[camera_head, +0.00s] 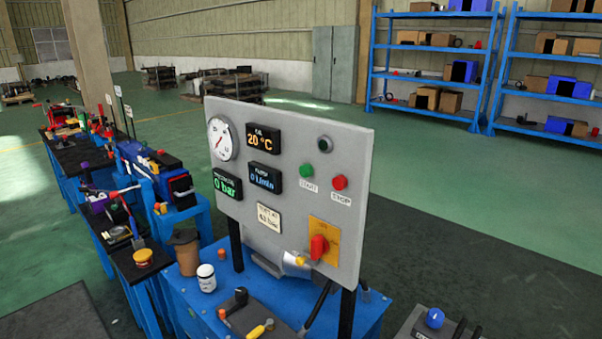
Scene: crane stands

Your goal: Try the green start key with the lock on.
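The green start key (306,171) is a round green button on the grey panel (290,120), above a label reading START. The red stop key (340,183) is to its right. A red rotary switch (318,247) sits on a yellow plate (331,232) at the panel's lower right. A silvery piece with a yellow part (297,263) is just left of and below the switch; I cannot tell for certain whether it is the lock or how it is attached. A dark round lamp or knob (325,144) sits above the keys. Neither gripper shows.
The panel carries a dial gauge (222,138) and displays reading 20 °C (263,138), 0 l/min (265,177) and 0 bar (227,183). The blue bench (185,295) below holds a white jar (206,278) and a brown cup (187,255). A blue-knobbed grey box (425,322) is lower right.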

